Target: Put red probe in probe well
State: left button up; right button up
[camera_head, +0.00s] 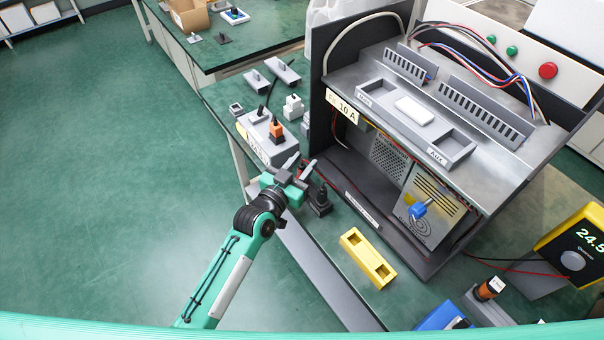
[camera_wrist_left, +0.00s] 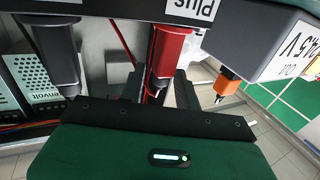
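The red probe (camera_wrist_left: 172,50) shows in the left wrist view, hanging near a label reading "Plus". Its narrow tip reaches down between the two dark fingers of my left gripper (camera_wrist_left: 158,90). The fingers are apart, with gaps beside the probe; I cannot tell any contact. In the head view my left gripper (camera_head: 300,165) is at the left edge of the bench, and it mostly hides the red probe. A yellow block (camera_head: 356,248) with two recesses lies on the bench in front of the open cabinet; it may be the probe well. My right gripper is not in view.
A black probe (camera_wrist_left: 60,55) is beside the red one, and also right of my gripper in the head view (camera_head: 321,203). An orange plug (camera_head: 276,130) sits on a grey box behind my gripper. The large cabinet (camera_head: 440,150) stands right. Bench around the yellow block is mostly clear.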

pick_arm(q)
jog(key=shift+c, duration=0.2)
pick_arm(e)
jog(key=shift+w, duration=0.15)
pick_arm(q)
grip_shut()
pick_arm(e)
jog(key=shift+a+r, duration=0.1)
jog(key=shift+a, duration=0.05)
